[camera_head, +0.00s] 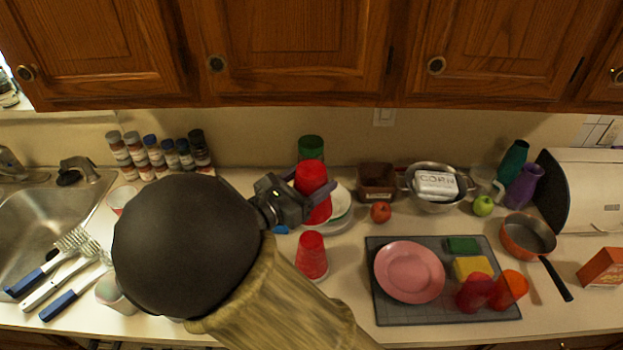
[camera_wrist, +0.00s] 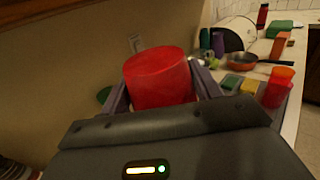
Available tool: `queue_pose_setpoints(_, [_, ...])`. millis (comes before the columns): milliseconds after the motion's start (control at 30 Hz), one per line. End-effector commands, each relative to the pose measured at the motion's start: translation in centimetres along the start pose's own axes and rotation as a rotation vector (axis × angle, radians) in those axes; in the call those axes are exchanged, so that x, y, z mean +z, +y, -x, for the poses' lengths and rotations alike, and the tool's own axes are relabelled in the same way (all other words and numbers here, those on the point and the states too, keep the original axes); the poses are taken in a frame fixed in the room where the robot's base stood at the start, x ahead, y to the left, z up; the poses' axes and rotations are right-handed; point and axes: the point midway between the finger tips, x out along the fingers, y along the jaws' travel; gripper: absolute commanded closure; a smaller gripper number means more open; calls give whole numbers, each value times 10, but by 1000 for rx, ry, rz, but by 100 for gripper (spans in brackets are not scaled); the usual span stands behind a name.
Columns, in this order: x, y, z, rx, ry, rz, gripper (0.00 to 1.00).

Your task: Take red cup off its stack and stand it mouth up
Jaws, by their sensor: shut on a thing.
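My gripper (camera_head: 308,200) is shut on a red cup (camera_head: 312,174), its fingers on either side of it. The cup is held above the counter, slightly tilted, and its closed base seems to face up. In the wrist view the red cup (camera_wrist: 158,78) fills the space between the fingers (camera_wrist: 162,88). Just below and in front, a red stack of cups (camera_head: 311,256) stands mouth down on the counter, apart from the held cup. The held cup's mouth is not clearly visible.
Some counter is clear between the stack and the mat.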

Motion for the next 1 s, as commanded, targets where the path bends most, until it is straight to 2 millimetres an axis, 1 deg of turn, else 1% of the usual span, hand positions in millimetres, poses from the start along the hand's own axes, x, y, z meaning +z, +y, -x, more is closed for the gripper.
queue_pose_setpoints(33, [7, 0, 0, 0, 0, 0, 58])
queue_pose_setpoints(1000, [66, 0, 0, 0, 0, 0, 58])
